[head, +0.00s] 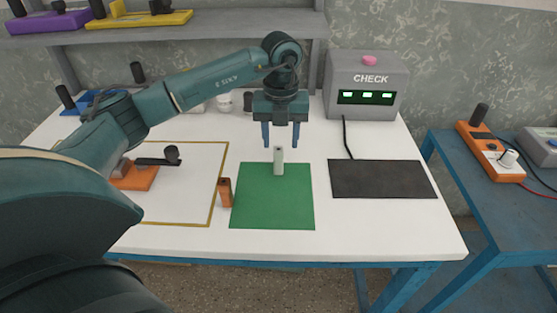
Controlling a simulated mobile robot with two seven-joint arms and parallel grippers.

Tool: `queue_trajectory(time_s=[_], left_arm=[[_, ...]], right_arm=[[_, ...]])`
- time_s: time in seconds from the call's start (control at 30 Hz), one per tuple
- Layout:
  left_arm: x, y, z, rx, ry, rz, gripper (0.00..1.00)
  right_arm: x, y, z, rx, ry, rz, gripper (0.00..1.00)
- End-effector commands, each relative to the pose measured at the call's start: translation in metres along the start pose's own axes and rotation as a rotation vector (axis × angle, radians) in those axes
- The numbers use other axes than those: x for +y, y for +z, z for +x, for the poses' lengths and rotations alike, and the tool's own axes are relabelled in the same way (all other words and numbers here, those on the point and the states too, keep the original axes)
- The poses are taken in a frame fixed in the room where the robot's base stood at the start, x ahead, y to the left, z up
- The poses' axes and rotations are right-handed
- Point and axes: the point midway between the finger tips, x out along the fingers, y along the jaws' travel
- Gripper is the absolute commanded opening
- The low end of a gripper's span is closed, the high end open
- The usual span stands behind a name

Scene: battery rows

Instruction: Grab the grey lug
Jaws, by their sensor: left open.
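A small light grey upright block (278,161), which looks like the grey lug, stands near the back edge of the green mat (272,210). My left gripper (281,134) points down above and slightly behind it. Its two blue fingers are apart with nothing between them. The fingertips look higher than the lug's top; the exact gap is hard to tell. My right gripper is not in view.
An orange block (225,192) stands at the mat's left edge. A black mat (382,179) lies to the right, below the grey CHECK box (367,84) with its cable. A white jar (224,101) stands behind. A gold-outlined area and an orange base (139,180) are left.

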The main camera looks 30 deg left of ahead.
Motion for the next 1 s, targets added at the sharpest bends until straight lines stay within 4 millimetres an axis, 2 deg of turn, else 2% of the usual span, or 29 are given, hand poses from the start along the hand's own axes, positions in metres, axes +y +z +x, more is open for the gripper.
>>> queue_trajectory(time_s=[0.23,0.33,0.57,1.0], left_arm=[[0.005,0.000,0.036,0.003,0.002,0.000,0.47],[0.005,0.000,0.042,0.001,0.001,0.001,0.47],[0.005,0.000,0.043,0.001,0.000,0.001,0.46],[0.005,0.000,0.042,0.001,0.000,0.001,0.10]], right_arm=[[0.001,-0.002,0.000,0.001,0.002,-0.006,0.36],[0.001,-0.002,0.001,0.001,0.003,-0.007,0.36],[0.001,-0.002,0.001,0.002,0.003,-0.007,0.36],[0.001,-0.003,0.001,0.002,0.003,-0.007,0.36]])
